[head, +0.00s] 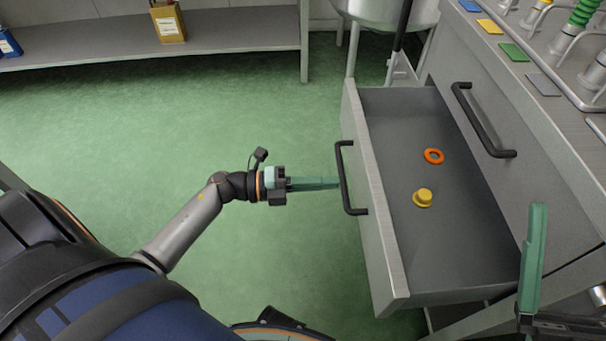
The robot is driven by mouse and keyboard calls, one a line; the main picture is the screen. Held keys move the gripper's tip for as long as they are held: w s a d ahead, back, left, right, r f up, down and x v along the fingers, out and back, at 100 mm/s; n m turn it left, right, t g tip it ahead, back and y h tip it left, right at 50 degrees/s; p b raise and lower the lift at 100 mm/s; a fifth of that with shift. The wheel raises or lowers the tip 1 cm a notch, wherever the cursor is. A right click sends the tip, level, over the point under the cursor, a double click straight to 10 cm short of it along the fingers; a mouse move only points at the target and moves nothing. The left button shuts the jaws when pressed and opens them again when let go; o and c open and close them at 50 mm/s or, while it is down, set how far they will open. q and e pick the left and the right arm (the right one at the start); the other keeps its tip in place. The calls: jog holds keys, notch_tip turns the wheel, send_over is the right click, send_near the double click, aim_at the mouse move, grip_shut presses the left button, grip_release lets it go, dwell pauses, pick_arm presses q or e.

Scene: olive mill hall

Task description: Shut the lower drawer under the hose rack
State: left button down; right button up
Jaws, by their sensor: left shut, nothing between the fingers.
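The lower drawer (382,225) stands pulled well out of the grey cabinet, its front facing left. Its black bar handle (345,180) is on that front. Inside lie an orange ring (433,156) and a yellow knob-like piece (423,198). My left gripper (336,183) is shut and empty, its green fingertips at the handle; I cannot tell whether they touch it. My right gripper (533,258) shows at the lower right, with one green finger pointing up in front of the cabinet; its other finger cannot be made out.
The upper drawer (515,150) is shut, its handle (482,122) sticking out. Above it is the rack top with colored tags (513,52) and a green hose (583,14). A metal vessel (385,10) stands behind. A shelf (230,38) holds a box. Green floor left of the drawer is clear.

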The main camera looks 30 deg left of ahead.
aim_at(368, 181)
pick_arm(q)
jog(key=x, duration=0.5)
jog(key=shift+w+d+b, duration=0.2)
jog(key=shift+d+b, duration=0.1)
jog(key=shift+b, duration=0.1)
pick_arm(e)
jog(key=shift+f, duration=0.55)
pick_arm(q)
jog(key=shift+w+d, duration=0.1)
jog(key=shift+d, duration=0.05)
jog(key=b+x, duration=0.4)
jog(key=x, duration=2)
jog(key=shift+w+d, duration=0.2)
jog(key=shift+w, duration=0.05)
pick_arm(e)
jog(key=shift+m, duration=0.4)
jog(key=f, duration=0.4)
jog(key=shift+a+f, duration=0.1)
jog(key=shift+a, duration=0.3)
pick_arm(q)
jog(key=shift+d+r, duration=0.1)
jog(key=shift+r, duration=0.1)
